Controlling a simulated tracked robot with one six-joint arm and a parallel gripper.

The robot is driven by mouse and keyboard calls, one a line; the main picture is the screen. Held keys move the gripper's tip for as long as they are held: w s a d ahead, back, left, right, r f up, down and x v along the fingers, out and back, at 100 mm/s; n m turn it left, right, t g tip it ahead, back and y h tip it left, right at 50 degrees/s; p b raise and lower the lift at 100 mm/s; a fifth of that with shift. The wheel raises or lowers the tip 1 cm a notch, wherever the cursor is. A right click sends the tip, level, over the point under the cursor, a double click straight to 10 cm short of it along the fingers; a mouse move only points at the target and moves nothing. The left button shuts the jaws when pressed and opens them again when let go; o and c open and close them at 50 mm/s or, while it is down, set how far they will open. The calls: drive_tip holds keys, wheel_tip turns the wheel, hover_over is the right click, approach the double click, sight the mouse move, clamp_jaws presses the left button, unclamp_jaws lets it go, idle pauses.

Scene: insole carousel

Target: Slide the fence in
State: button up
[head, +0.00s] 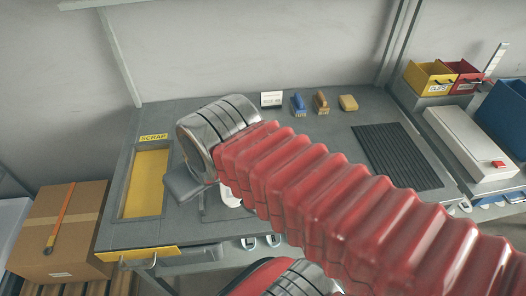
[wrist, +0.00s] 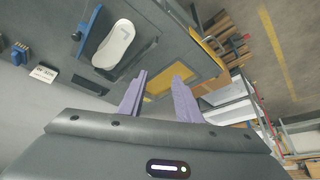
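A blue bar (wrist: 88,31), which looks like the fence, lies along the far side of a white insole (wrist: 113,45) in the wrist view. Whether the bar touches the insole I cannot tell. In the head view only a bit of the insole (head: 230,197) shows and my red-sleeved arm hides the bar. My gripper (wrist: 159,77) shows two purple fingers set apart with nothing between them. It is open, to the right of the insole in the wrist view. The head view does not show the fingers clearly.
A yellow scrap opening (head: 146,183) is at the bench's left. Brushes (head: 299,104), a small card (head: 271,99) and a black ribbed mat (head: 397,156) lie along the back and right. Yellow (head: 429,78) and red bins stand at the right. A cardboard box (head: 62,231) is left of the bench.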

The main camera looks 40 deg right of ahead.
drive_tip(key=shift+o, duration=0.5)
drive_tip(key=shift+o, duration=0.6)
drive_tip(key=w+d+f+m+y, duration=0.1)
drive_tip(key=d+f+m, duration=0.1)
drive_tip(key=d+m, duration=0.7)
drive_tip(key=w+d+f+m+g, duration=0.1)
drive_tip(key=w+d+f+m, duration=0.1)
drive_tip(key=d+m, duration=0.8)
drive_tip(key=w+d+f+m+y, duration=0.1)
drive_tip(key=w+d+f+m, duration=0.1)
drive_tip(key=d+m, duration=0.8)
drive_tip(key=shift+w+d+f+g+y, duration=0.15)
drive_tip(key=shift+d+f+g+y, duration=0.2)
drive_tip(key=shift+d+f, duration=0.4)
drive_tip(key=shift+f, duration=0.1)
drive_tip(key=x, duration=1.3)
drive_tip(key=shift+f, duration=0.35)
